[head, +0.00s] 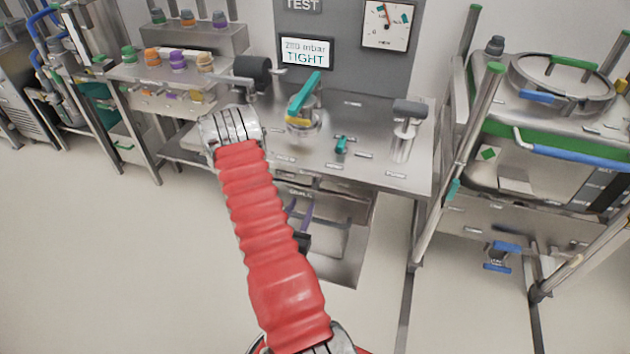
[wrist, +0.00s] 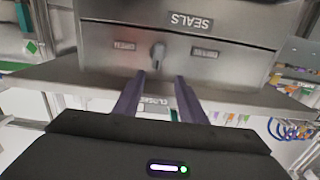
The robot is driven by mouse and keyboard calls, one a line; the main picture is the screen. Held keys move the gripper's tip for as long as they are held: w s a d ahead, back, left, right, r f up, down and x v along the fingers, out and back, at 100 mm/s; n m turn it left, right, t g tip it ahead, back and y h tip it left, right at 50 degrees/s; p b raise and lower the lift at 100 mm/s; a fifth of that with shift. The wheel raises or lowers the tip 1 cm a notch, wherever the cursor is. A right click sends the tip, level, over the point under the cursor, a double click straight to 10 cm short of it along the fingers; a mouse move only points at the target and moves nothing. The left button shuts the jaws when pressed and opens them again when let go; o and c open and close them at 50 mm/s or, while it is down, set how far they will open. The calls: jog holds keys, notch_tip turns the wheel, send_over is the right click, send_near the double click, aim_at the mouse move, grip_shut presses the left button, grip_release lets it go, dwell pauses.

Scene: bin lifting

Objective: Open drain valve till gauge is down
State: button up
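The drain valve (wrist: 157,56) is a small grey lever on a metal front panel in the wrist view, between an OPEN label and another label too blurred to read surely. A CLOSED label lies below it, between my fingers. My gripper (wrist: 160,82) is open and empty, its two purple fingers pointing at the panel just short of the lever, one to each side. In the head view my gripper (head: 301,212) shows partly beneath the bench, behind my red arm; the valve is hidden there. The gauge (head: 386,24) is a white dial with a needle pointing up-left; its reading is too small to tell.
A display (head: 305,52) reads TIGHT with an mbar figure. The steel bench (head: 375,165) carries a teal-handled clamp (head: 303,98) and a grey-topped post (head: 405,130). A SEALS label (wrist: 191,21) is upside down above the valve. A cart (head: 470,215) stands right; the left floor is clear.

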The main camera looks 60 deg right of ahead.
aim_at(315, 182)
jog(key=shift+s+f, duration=0.1)
jog(key=shift+s, duration=0.2)
jog(key=shift+d, duration=0.1)
jog(key=d, duration=0.4)
jog(key=w+d, duration=0.1)
jog(key=d, duration=0.4)
jog(key=w+d, duration=0.1)
jog(key=d, duration=0.3)
jog(key=shift+w+d, duration=0.1)
jog(key=shift+d, duration=0.1)
jog(key=c, duration=0.7)
jog(key=shift+a, duration=0.2)
jog(key=shift+c, duration=0.5)
jog(key=shift+d, duration=0.15)
